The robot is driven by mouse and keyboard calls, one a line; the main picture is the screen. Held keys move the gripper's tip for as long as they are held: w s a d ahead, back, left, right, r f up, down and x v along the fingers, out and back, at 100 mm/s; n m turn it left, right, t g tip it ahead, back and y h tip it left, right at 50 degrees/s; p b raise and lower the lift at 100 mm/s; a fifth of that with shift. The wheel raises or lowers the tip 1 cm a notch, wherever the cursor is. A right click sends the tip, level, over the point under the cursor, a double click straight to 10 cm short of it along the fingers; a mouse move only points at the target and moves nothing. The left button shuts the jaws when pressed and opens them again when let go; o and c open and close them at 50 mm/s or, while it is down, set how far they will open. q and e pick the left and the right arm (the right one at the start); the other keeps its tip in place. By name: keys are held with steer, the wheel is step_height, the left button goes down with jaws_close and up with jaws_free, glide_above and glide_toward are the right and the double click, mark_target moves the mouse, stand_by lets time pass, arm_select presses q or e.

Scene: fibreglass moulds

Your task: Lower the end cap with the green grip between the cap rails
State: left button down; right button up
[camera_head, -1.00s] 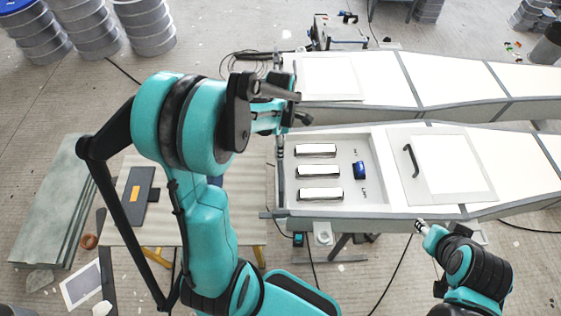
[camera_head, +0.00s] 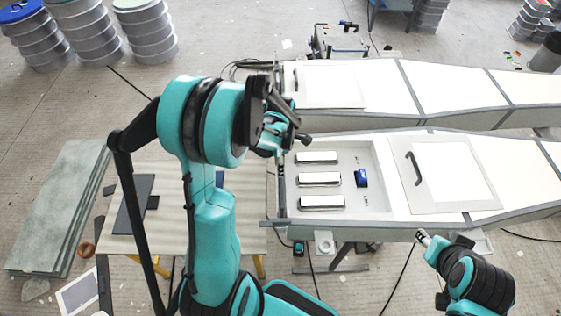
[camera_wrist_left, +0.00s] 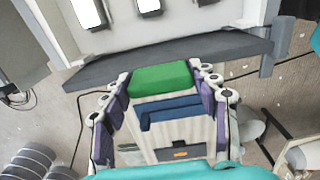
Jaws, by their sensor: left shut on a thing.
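My left gripper (camera_wrist_left: 162,100) is shut on the green grip (camera_wrist_left: 160,78) of the end cap. The end cap (camera_wrist_left: 110,70) is a dark grey bar across the left wrist view, beyond the fingertips. It lies along the open left end of the near mould (camera_head: 375,228). A grey upright piece (camera_wrist_left: 267,66), probably a cap rail, stands at the cap's right end. I cannot tell whether the cap sits between the rails or above them. In the head view my left gripper (camera_head: 275,143) largely hides the grip. My right gripper (camera_head: 424,237) is by the mould's near side; its jaws are unclear.
Several white-topped blocks (camera_head: 319,180) and a blue item (camera_head: 361,178) lie inside the mould. A framed white panel (camera_head: 450,175) covers its middle. A bench (camera_head: 245,215) with a dark plate (camera_head: 132,205) stands left. A second mould (camera_head: 375,85) lies behind.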

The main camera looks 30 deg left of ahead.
arm_select(q)
steer(key=shift+f, duration=0.25)
steer(key=shift+c, duration=2.3)
jaws_free()
steer(key=shift+r, duration=0.15)
steer(key=shift+r+p, duration=0.35)
step_height(320, 180, up, 12)
steer(key=p, duration=0.2)
steer(key=s+d+r+m+t, duration=0.3)
steer(key=s+d+m, duration=0.2)
steer(key=m, duration=0.7)
steer(key=s+d+r+m+t, duration=0.3)
steer(key=s+d+m+t, duration=0.1)
steer(key=m, duration=0.8)
steer(key=shift+s+d+r, duration=0.25)
steer(key=shift+s+d, duration=0.6)
steer(key=shift+s, duration=0.3)
